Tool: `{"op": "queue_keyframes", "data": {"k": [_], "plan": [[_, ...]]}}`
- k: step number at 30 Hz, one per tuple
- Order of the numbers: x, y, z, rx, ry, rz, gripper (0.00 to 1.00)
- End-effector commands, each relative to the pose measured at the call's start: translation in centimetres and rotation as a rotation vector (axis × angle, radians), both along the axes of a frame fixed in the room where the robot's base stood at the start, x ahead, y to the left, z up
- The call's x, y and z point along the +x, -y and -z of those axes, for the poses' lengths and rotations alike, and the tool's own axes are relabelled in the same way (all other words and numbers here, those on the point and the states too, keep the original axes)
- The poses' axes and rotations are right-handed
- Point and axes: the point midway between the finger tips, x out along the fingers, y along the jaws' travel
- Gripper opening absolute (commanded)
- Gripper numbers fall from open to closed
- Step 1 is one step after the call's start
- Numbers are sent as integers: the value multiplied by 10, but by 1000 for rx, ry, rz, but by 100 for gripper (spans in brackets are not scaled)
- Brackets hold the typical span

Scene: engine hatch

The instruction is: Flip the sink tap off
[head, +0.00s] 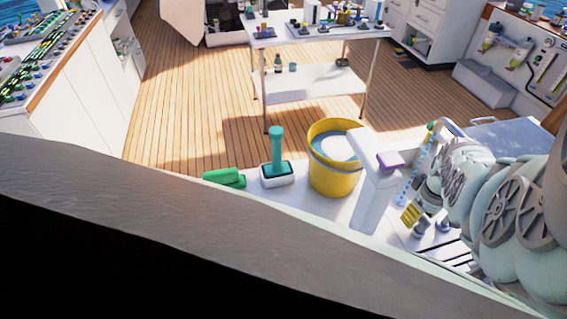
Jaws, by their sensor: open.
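A thin, pale curved pipe (447,125), which looks like the sink tap, arches at the right, behind my arm. Its lever and base are not clear, and I cannot tell how the handle is set. A blue-dotted strip (412,173) slants down to the left of it. My arm comes in from the right edge and ends in my gripper (425,214), below and in front of the pipe. The gripper is open and apart from the pipe. Its fingers are small and partly confused with the things behind them.
A laden table (315,80) stands behind on the wooden deck.

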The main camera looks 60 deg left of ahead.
Motion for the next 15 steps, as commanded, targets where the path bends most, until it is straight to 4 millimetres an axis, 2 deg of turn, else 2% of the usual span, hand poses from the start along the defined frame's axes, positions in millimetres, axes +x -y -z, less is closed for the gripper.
{"op": "queue_keyframes", "data": {"k": [2,15], "plan": [[0,-1,0,0,0,-2,50],[0,0,0,-1,-1,-1,5]]}}
